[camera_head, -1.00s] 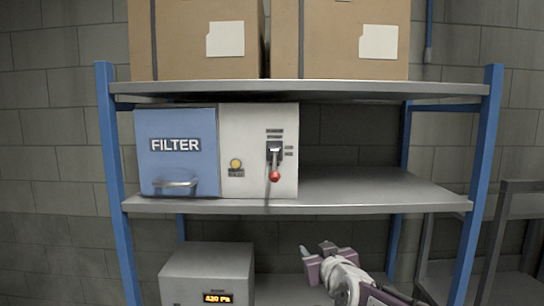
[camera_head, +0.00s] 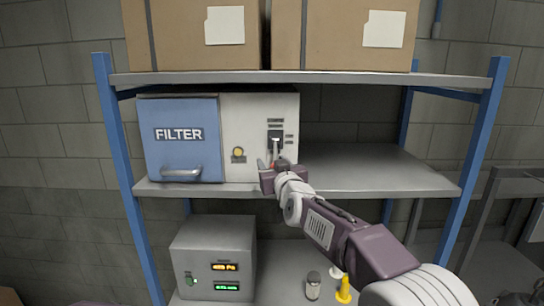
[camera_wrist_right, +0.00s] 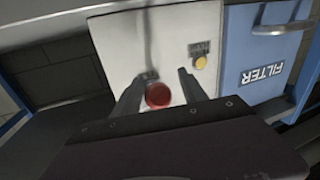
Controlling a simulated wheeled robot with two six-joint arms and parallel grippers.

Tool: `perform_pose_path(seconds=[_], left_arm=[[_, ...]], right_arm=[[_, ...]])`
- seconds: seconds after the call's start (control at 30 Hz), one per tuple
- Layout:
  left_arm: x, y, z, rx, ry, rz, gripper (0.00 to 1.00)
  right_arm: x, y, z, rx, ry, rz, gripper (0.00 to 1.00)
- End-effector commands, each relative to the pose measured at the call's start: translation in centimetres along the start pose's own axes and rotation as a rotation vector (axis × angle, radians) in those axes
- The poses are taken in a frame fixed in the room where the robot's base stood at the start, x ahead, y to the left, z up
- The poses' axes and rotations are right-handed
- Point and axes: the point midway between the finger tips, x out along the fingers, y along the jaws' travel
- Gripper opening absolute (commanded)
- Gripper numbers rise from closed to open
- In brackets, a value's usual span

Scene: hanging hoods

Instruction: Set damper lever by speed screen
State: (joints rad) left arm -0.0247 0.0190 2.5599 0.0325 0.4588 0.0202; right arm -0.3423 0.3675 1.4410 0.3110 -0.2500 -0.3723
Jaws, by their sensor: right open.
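The damper lever (camera_head: 275,144) is on the right part of the white panel (camera_head: 246,123), beside the blue FILTER door (camera_head: 181,140). Its red knob (camera_wrist_right: 158,95) lies between the open fingers of my right gripper (camera_wrist_right: 160,90) in the right wrist view, nearer one finger. Whether a finger touches it I cannot tell. In the head view my right gripper (camera_head: 270,168) is at the lever's lower end and partly hides the knob. The speed screen may be on the grey box (camera_head: 205,280) below, which has an amber display (camera_head: 225,267) and a green display (camera_head: 227,287). My left gripper is not in view.
A yellow button (camera_head: 238,152) is left of the lever. The middle shelf (camera_head: 380,172) is bare to the right. Cardboard boxes (camera_head: 185,45) stand on the top shelf. A small jar (camera_head: 313,285) and a yellow object (camera_head: 344,290) stand on the lower shelf.

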Motion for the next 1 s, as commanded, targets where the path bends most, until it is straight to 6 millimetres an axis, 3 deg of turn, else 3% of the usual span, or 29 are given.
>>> perform_pose_path(seconds=[0.3, 0.5, 1.0], left_arm=[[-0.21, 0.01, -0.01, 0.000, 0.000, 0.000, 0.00], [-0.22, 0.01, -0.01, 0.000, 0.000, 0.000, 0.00], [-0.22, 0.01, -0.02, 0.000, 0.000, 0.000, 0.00]], right_arm=[[0.47, 0.01, 0.09, 0.000, 0.000, 0.000, 0.50], [0.46, 0.01, 0.10, 0.000, 0.000, 0.000, 0.00], [0.45, 0.00, 0.11, 0.000, -0.001, 0.000, 0.00]])
